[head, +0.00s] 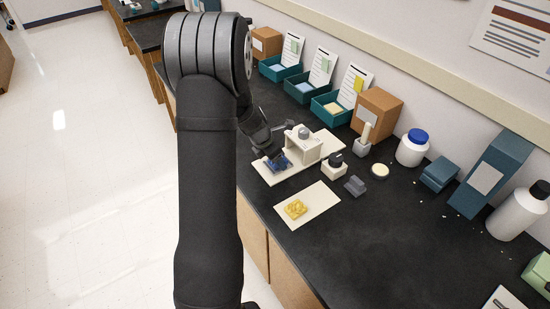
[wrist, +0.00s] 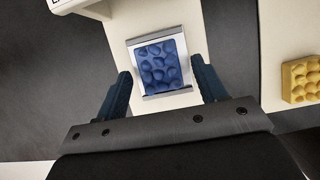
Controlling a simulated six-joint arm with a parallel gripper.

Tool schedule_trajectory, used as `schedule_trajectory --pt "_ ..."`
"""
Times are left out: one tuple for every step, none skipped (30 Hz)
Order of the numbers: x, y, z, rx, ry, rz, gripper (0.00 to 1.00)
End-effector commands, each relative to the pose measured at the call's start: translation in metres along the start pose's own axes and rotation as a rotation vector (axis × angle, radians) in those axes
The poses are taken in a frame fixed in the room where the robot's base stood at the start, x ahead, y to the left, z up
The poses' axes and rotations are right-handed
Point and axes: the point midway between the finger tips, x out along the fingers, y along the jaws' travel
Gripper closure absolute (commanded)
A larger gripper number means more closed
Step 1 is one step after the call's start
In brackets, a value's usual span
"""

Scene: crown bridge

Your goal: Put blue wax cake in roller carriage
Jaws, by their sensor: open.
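The blue wax cake (wrist: 159,65) is a square block with a bumpy top. It lies inside the roller carriage (wrist: 163,94), a light metal frame on a cream base, in the wrist view. In the head view the blue cake (head: 278,163) shows at the left of the white device, partly behind my gripper. My gripper (wrist: 162,82) is open, with one dark blue finger on each side of the carriage and gaps between the fingers and the cake. In the head view my gripper (head: 272,155) is just above the cake, and its fingertips are hard to make out.
A yellow wax cake (head: 295,209) lies on a cream sheet in front; it also shows in the wrist view (wrist: 302,79). A white housing (head: 304,146) stands beside the carriage. A black-topped pot (head: 334,166) and a grey block (head: 355,185) stand to the right. Several teal bins (head: 330,108) line the wall.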

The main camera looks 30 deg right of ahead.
Motion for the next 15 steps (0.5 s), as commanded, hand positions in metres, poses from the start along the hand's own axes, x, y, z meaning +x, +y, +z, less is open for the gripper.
schedule_trajectory --pt "-0.005 0.001 0.0 0.0 -0.001 0.002 0.35" --pt "-0.009 0.001 0.0 0.0 -0.001 0.002 0.35" --pt "-0.015 0.001 0.0 0.0 -0.002 0.004 0.35" --pt "-0.02 0.001 0.0 -0.001 -0.002 0.004 0.35" --pt "-0.026 0.001 0.0 -0.001 -0.002 0.003 0.35" --pt "-0.034 0.001 0.0 -0.001 -0.003 0.004 0.35" --pt "-0.04 0.001 0.0 0.0 -0.003 0.004 0.35" --pt "-0.046 0.001 0.0 0.001 -0.003 0.003 0.35" --pt "-0.054 0.001 0.0 0.0 -0.003 0.004 0.35" --pt "-0.061 0.001 0.0 -0.001 -0.003 0.004 0.35" --pt "-0.067 0.001 0.0 -0.001 -0.003 0.004 0.35" --pt "-0.075 0.001 0.0 -0.001 -0.003 0.004 0.35" --pt "-0.081 0.001 0.0 0.0 -0.003 0.004 0.35" --pt "-0.086 0.001 0.0 0.001 -0.002 0.003 0.35" --pt "-0.092 0.001 0.0 0.0 -0.002 0.003 0.35"
